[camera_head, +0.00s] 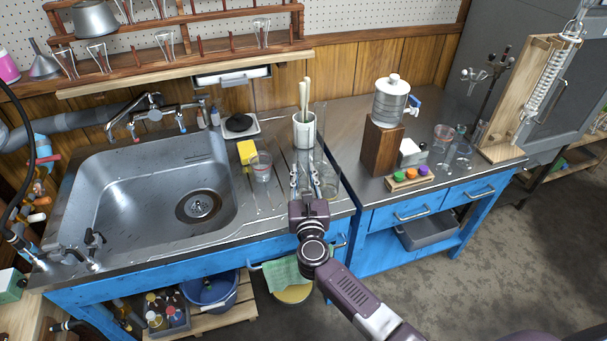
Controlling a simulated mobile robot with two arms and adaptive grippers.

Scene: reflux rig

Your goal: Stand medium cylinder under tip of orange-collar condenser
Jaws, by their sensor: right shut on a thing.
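My right gripper (305,180) is over the drainboard right of the sink, its fingers around a clear glass cylinder (306,160). The glass is faint, so its size and whether its base touches the drainboard are hard to tell. A tall clear cylinder (320,120) and a wider clear vessel (328,183) stand close beside it. A coiled glass condenser (544,82) is mounted on a wooden stand (517,105) at the far right. Its collar colour and lower tip cannot be made out. My left gripper is not in view.
A white pot of utensils (304,132), a beaker (261,168) and a yellow sponge (246,152) are near the gripper. On the right bench are a wooden block (381,147) under a water dispenser (391,98), a coloured-stopper tray (409,181) and small glassware (462,158).

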